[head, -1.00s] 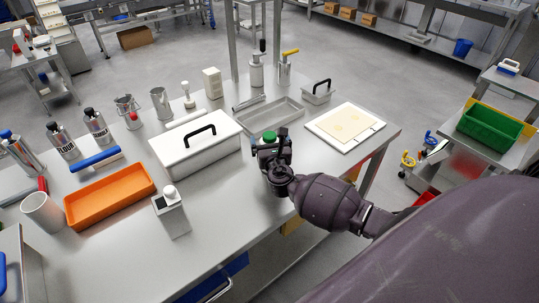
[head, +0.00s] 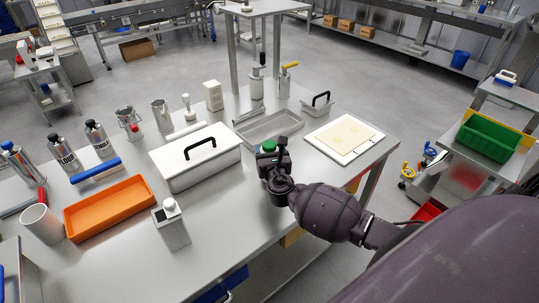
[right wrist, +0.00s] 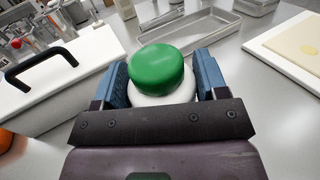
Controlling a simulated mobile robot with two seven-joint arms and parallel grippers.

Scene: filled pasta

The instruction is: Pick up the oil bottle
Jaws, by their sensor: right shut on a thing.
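The oil bottle shows as a green cap (right wrist: 160,66) on a white top in the right wrist view, upright between the two blue fingers. My right gripper (right wrist: 163,85) is shut on it. In the head view the green cap (head: 269,146) shows just above my right gripper (head: 272,161), at the table's front right part. The bottle's lower body is hidden behind the gripper, so I cannot tell whether its base touches the table. My left gripper is not in view.
A white lidded box (head: 197,166) with a black handle stands close left of my right gripper. A metal tray (head: 272,126) lies behind it, and a white board with a dough sheet (head: 345,134) lies to the right. An orange tray (head: 110,208) and a white-capped dispenser (head: 172,228) are further left.

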